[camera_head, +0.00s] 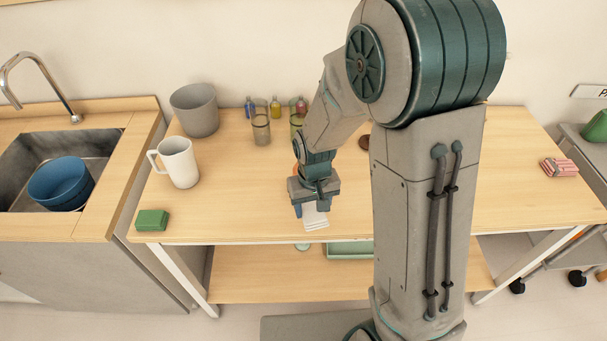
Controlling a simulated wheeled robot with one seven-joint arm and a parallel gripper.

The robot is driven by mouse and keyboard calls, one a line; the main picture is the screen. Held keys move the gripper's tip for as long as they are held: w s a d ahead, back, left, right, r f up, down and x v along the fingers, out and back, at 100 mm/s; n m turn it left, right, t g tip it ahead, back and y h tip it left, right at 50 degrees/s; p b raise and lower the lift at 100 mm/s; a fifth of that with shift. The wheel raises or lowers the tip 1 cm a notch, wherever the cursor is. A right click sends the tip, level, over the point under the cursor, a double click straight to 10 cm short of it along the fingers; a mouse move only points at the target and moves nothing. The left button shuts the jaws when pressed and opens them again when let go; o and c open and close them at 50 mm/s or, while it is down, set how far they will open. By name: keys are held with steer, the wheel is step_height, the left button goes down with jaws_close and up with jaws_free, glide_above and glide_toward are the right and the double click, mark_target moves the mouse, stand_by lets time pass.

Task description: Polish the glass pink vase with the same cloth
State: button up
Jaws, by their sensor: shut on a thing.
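My gripper (312,203) is low over the front middle of the wooden table (240,205), pointing down. It is shut on a white cloth (315,219), which hangs below the fingers near the table's front edge. I cannot tell whether the cloth touches the table. I cannot make out a pink glass vase; my arm hides part of the table. A clear, greyish glass vessel (261,131) stands at the back, with a yellow-green glass one (296,122) to its right, beside my arm.
Small bottles (275,107) line the wall. A grey pot (196,110) and white mug (178,163) stand left. A green block (152,220) lies at the front left corner, a pink bundle (558,168) far right.

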stand_by(0.3)
step_height(320, 180, up, 7)
steer(key=p, duration=0.5)
steer(key=shift+r, duration=0.1)
stand_by(0.4)
